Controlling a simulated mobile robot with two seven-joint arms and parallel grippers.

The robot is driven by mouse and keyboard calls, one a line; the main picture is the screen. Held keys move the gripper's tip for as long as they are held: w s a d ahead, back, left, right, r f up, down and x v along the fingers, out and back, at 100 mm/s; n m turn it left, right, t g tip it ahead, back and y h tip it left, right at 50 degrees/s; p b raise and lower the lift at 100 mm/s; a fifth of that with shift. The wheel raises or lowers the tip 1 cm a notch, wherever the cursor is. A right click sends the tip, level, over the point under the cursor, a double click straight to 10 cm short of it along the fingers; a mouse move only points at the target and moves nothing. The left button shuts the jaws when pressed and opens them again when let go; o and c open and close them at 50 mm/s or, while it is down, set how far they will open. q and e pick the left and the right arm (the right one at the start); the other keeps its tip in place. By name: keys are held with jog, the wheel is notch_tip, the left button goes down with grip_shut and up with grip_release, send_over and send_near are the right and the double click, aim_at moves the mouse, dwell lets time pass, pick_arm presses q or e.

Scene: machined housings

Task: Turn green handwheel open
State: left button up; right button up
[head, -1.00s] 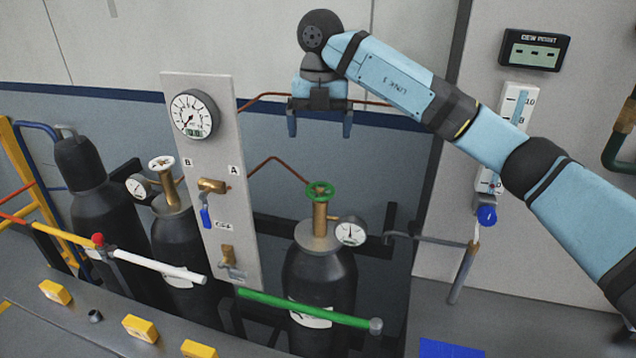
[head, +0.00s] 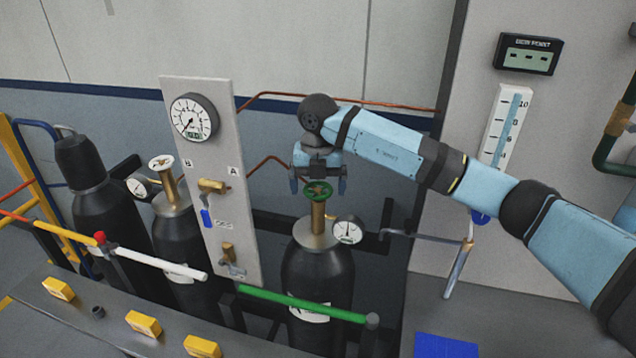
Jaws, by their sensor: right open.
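The green handwheel (head: 318,191) sits on top of the brass valve of the dark cylinder (head: 318,275) right of the panel. My right gripper (head: 318,188) points down over the handwheel. Its fingers are open, one on the left and one on the right of the wheel's far side. I cannot tell whether they touch the rim. My left gripper is not in view.
A grey panel (head: 235,150) with a round gauge (head: 194,117) stands left of the handwheel. A small gauge (head: 347,230) is beside the valve on the right. A green bar (head: 300,303) crosses in front of the cylinder. Another cylinder has a white handwheel (head: 161,162).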

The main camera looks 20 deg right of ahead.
jog(key=c, duration=0.9)
